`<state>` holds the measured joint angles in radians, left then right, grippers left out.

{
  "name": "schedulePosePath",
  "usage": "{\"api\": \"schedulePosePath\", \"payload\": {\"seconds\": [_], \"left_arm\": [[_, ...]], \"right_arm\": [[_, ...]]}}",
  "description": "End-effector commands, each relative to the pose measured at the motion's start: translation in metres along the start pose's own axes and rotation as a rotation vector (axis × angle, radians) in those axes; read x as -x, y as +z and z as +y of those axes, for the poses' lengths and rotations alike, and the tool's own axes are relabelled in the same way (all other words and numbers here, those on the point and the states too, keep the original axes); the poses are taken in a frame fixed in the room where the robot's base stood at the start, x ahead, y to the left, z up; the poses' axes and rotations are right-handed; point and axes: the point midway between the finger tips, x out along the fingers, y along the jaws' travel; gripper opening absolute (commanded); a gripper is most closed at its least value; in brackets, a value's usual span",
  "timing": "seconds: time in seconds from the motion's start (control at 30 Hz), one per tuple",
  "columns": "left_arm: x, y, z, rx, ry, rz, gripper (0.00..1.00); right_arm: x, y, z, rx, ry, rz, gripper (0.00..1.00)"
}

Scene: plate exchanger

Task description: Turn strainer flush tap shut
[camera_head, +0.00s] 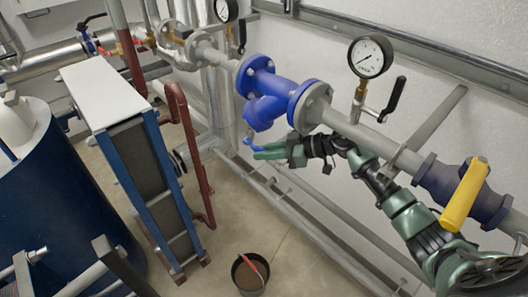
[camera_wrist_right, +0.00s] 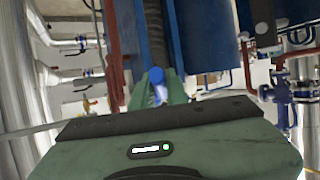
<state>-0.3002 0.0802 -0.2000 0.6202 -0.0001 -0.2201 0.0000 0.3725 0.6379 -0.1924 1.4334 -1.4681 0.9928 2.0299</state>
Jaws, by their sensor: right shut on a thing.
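The strainer (camera_head: 266,108) is a blue flanged body with a slanted leg, set in the grey pipe on the wall. Its flush tap has a small blue handle (camera_head: 248,141) below the leg. My right gripper (camera_head: 258,151) reaches in from the lower right, its green fingers at the tap. In the right wrist view my fingers (camera_wrist_right: 160,88) are shut on the blue tap handle (camera_wrist_right: 155,76). The fingers hide part of the handle, and I cannot tell its exact angle. My left gripper is not in view.
A pressure gauge (camera_head: 370,56) with a black lever stands on the pipe above my right arm. A yellow handle (camera_head: 465,194) is on the right. A bucket (camera_head: 249,274) stands on the floor below. The blue-framed plate exchanger (camera_head: 112,118) stands left; bare floor lies between.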

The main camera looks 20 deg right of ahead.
Motion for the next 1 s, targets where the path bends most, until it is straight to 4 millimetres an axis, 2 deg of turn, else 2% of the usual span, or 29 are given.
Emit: {"api": "schedulePosePath", "payload": {"seconds": [0.03,0.07,0.1,0.13,0.47,0.7,0.83,1.0], "left_arm": [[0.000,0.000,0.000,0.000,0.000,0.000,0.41],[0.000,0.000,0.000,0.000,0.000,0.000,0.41],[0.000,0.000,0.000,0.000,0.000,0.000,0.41],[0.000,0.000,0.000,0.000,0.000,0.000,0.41],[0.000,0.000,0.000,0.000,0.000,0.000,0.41],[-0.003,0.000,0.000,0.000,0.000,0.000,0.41],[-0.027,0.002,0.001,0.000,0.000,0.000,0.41],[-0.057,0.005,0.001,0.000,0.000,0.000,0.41]], "right_arm": [[0.000,-0.001,0.001,0.000,0.002,0.002,0.00],[0.000,-0.001,0.001,0.000,0.002,0.002,0.23],[0.000,-0.001,0.001,0.000,0.002,0.002,0.34],[0.000,-0.001,0.001,0.000,0.001,0.002,0.36],[0.000,0.000,0.000,-0.002,0.000,0.007,0.36],[-0.007,0.006,-0.001,-0.010,-0.003,0.120,0.36],[-0.015,0.015,-0.001,-0.006,-0.001,0.232,0.36],[-0.019,0.018,0.000,0.000,-0.001,0.317,0.36]]}}
